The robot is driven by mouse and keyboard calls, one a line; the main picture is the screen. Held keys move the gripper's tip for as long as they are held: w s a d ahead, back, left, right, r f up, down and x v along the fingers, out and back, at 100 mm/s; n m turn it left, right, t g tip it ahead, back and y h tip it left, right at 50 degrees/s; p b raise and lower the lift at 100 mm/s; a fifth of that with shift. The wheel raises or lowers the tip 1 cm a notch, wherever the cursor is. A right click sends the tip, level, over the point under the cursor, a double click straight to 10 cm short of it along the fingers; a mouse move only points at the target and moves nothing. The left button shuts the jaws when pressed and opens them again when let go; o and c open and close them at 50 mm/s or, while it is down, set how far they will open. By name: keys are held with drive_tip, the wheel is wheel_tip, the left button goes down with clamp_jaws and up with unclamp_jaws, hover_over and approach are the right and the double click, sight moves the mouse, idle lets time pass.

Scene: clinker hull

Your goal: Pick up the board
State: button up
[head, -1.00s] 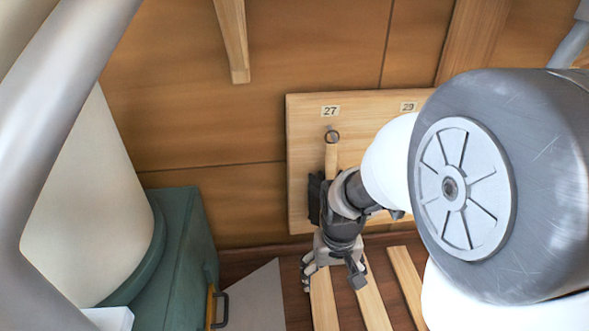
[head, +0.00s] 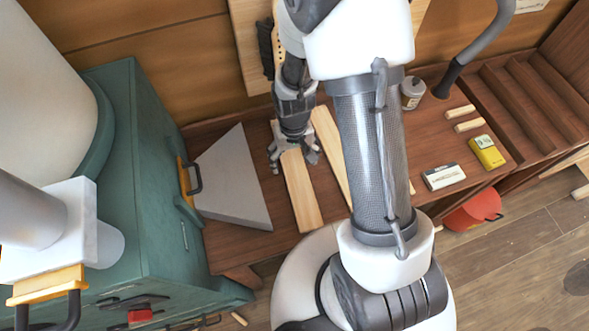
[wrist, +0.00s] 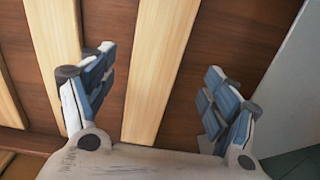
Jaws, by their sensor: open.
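A pale wooden board (head: 303,192) lies flat on the brown bench top, its far end hidden under my gripper. My gripper (head: 293,156) is above that far end, open and empty. In the wrist view the board (wrist: 161,75) runs lengthwise between the two spread fingers of my gripper (wrist: 160,66), with a gap on each side. I cannot tell the exact height of the fingertips above it. A second pale board (head: 328,148) lies to its right in the head view, partly hidden by my arm. It also shows under the left finger in the wrist view (wrist: 57,40).
A grey flat sheet (head: 232,180) lies left of the board, beside a green cabinet (head: 160,170). To the right on the bench (head: 430,130) are a grey canister (head: 412,92), a white box (head: 444,176) and a yellow device (head: 487,152). A wooden wall panel stands behind.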

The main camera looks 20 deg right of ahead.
sight(295, 168)
drive_tip(key=f, duration=0.1)
drive_tip(key=f+b, duration=0.1)
drive_tip(key=f, duration=0.3)
drive_tip(key=shift+w+d+f+b, duration=0.2)
drive_tip(key=shift+w+d+b, duration=0.05)
drive_tip(key=shift+b, duration=0.1)
drive_tip(key=shift+c, duration=0.4)
drive_tip(key=c, duration=1.2)
